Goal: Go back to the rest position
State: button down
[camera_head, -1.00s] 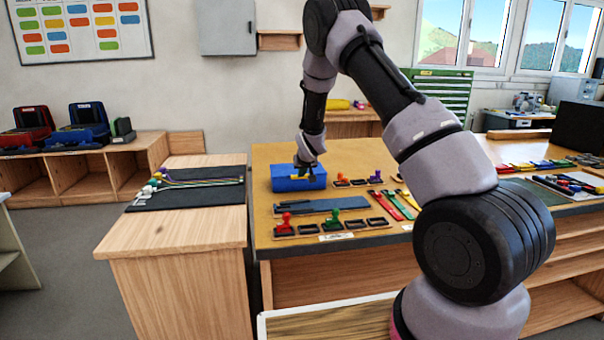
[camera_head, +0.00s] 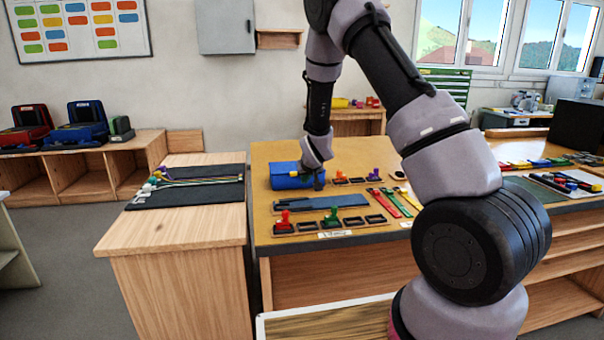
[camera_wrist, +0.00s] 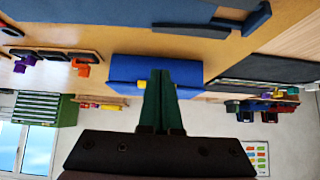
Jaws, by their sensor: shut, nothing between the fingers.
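My gripper (camera_head: 319,183) hangs at the right end of the blue case (camera_head: 284,178) on the workbench. In the wrist view my gripper's dark green fingers (camera_wrist: 160,75) are shut together with nothing held between them. The blue case, with a small yellow part on it, lies behind the fingers in that view (camera_wrist: 122,72), which is turned upside down. In the head view my gripper and wrist overlap the case's right end. I cannot tell whether they touch it.
A blue-grey mat (camera_head: 318,204), red stamp (camera_head: 284,219) and green stamp (camera_head: 332,217) are on the bench in front of the case. Orange and purple stamps (camera_head: 372,172) are to the right. A side cabinet with a dark mat (camera_head: 190,197) stands at the left.

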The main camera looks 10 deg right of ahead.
jog(key=s+d+r+m, duration=0.1)
jog(key=s+d+r, duration=0.1)
jog(key=s+r, duration=0.45)
jog(key=s+d+r+m+g+y, duration=0.1)
jog(key=s+r, duration=0.2)
jog(key=r, duration=0.6)
jog(key=s+d+r+m, duration=0.1)
jog(key=s+d+r, duration=0.1)
jog(key=s+r, duration=0.85)
jog(key=s, duration=0.7)
jog(key=s+r+m+y, duration=0.1)
jog(key=s+r, duration=0.5)
jog(key=s, duration=0.6)
jog(key=shift+s+d+r+g, duration=0.2)
jog(key=shift+s+d+g, duration=0.1)
jog(key=shift+s+g, duration=0.1)
